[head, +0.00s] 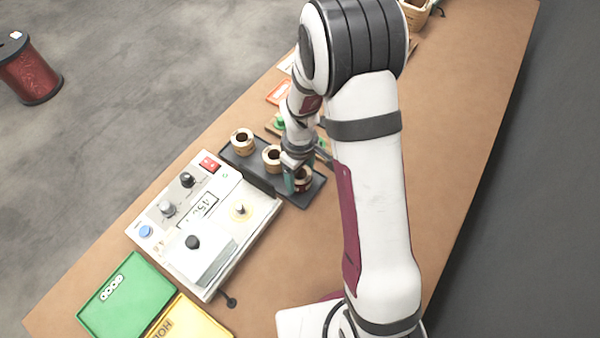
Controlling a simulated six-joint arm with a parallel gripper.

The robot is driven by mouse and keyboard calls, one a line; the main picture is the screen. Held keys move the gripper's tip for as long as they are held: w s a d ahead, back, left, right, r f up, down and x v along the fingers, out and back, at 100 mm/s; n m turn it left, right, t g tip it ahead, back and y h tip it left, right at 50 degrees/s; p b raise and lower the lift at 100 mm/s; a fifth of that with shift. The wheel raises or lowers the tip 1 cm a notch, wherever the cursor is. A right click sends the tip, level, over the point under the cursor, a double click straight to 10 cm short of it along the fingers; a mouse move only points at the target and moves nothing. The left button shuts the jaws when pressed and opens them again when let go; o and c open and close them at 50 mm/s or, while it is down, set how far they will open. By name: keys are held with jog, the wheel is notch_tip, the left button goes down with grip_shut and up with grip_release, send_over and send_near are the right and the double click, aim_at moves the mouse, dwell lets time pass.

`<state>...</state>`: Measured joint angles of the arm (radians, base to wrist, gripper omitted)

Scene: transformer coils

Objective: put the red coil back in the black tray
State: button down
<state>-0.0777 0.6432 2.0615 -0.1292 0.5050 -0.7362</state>
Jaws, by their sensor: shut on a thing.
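The black tray (259,178) lies on the table behind the white machine. Two pale tan coils with dark centres stand in it, a left coil (242,141) and a middle coil (272,158). My gripper (297,183) points down over the tray's right end and is shut on a coil with a dark reddish band, the red coil (304,182). The gripper's fingers hide part of this coil. It is at or just above the tray floor; I cannot tell whether it touches.
The white machine (176,236) with knobs and a red switch stands close in front of the tray. A green tray (127,296) and a yellow tray (189,320) lie at the front left. My arm hides part of the table. The right side of the table is clear.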

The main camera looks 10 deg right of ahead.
jog(key=shift+f, duration=0.15)
grip_release()
notch_tip(320, 180, up, 13)
jog(key=s+r+m, duration=0.2)
jog(key=s+m, duration=0.2)
jog(key=s, duration=0.3)
jog(key=s+r+m+y, duration=0.1)
jog(key=s+r+m, duration=0.2)
jog(key=s+m, duration=0.2)
jog(key=s+r+m, duration=0.2)
jog(key=s+m, duration=0.2)
jog(key=s, duration=0.6)
jog(key=shift+a+r+y, duration=0.25)
jog(key=shift+a+y, duration=0.15)
